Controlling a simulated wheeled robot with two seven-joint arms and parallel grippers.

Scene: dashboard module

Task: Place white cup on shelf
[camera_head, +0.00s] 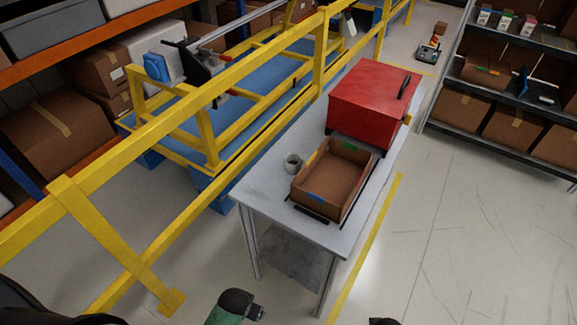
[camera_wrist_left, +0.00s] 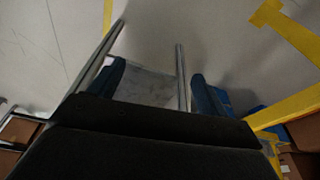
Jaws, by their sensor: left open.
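A small white cup (camera_head: 293,163) with a dark inside stands on the grey table (camera_head: 268,198), just left of an open brown box. My left gripper (camera_wrist_left: 157,78) shows in the left wrist view with its two dark blue fingers apart and nothing between them. It faces the table's legs and lower board, away from the cup. The grey shelf rack (camera_head: 506,88) stands at the far right in the head view, holding cartons and small packs. The right gripper cannot be made out.
The brown box (camera_head: 299,194) and a red case (camera_head: 371,103) fill much of the table. A yellow rail (camera_head: 170,105) runs along the left. A green and black object (camera_head: 237,307) is cut off at the bottom. The floor (camera_head: 450,240) at right is clear.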

